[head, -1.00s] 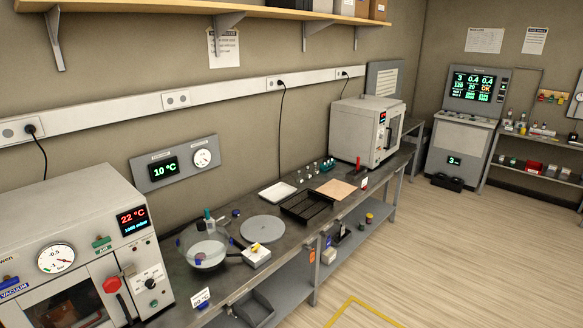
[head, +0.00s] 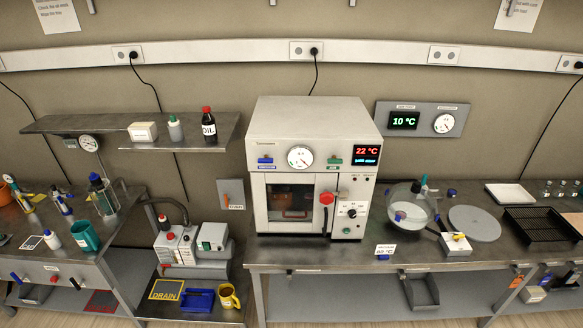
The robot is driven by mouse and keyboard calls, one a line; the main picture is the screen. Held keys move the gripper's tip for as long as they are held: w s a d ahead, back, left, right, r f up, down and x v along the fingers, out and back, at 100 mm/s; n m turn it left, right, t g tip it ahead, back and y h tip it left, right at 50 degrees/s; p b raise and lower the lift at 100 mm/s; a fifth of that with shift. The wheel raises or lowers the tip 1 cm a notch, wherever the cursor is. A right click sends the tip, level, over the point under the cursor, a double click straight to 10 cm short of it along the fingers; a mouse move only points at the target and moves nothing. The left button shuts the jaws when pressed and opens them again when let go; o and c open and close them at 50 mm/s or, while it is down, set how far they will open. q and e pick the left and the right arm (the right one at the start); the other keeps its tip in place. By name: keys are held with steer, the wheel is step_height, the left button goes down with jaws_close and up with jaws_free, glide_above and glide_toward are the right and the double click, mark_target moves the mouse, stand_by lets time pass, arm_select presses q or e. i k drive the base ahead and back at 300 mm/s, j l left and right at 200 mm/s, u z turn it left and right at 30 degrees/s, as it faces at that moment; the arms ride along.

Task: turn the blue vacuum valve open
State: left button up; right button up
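The blue vacuum valve (head: 265,160) is on the front of the white vacuum oven (head: 312,130), at the upper left of its face, with a small blue label under it. It is too small to tell how its handle is turned. A round dial gauge (head: 300,156) is to its right, and a green valve (head: 334,161) is beyond the gauge. The oven door is shut, with a red knob (head: 326,198) at its right edge. Neither of my grippers is in view.
A pump (head: 178,245) stands on the lower bench to the left of the oven, near a yellow mug (head: 229,296) and a blue tray (head: 197,299). A glass vessel (head: 408,207) stands right of the oven. A shelf (head: 130,130) hangs at the upper left.

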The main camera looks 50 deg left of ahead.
mark_target(266, 159)
steer(key=u, duration=1.45)
